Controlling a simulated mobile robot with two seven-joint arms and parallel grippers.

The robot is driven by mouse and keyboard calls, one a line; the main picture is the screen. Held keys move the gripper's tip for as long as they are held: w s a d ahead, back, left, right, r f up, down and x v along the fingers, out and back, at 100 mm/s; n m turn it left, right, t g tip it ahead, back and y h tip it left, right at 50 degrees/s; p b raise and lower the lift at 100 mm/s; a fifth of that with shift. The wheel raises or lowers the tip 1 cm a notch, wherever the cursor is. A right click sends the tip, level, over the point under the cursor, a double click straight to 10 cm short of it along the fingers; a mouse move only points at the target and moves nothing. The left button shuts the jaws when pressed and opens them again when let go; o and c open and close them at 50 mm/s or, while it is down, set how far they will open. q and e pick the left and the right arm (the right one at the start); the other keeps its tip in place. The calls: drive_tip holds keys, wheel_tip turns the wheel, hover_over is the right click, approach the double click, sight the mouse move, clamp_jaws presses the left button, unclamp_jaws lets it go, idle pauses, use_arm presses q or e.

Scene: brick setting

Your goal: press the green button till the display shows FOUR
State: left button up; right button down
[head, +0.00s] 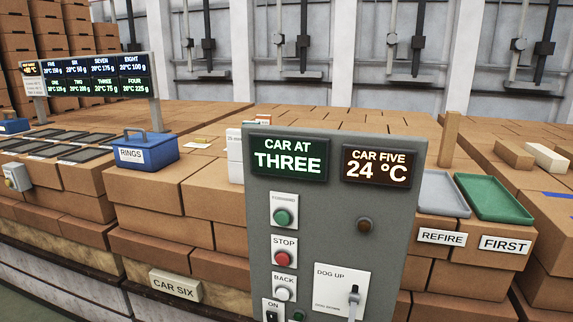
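A grey control panel (340,230) stands upright in the middle of the head view. The green button (284,217) sits under a FORWARD label on the panel's left side. Below it are a red STOP button (283,258) and a white BACK button (283,294). Part of another green button (298,315) shows at the bottom edge beside a switch marked ON. Neither of my grippers is in view, so nothing is seen touching the buttons.
A second display (379,167) reads CAR FIVE 24 °C. A lever (354,298) marked DOG UP is at the panel's lower right. Brick stacks hold a blue RINGS box (148,152), a grey tray (441,194) and a green tray (492,197). A board (96,77) lists several cars.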

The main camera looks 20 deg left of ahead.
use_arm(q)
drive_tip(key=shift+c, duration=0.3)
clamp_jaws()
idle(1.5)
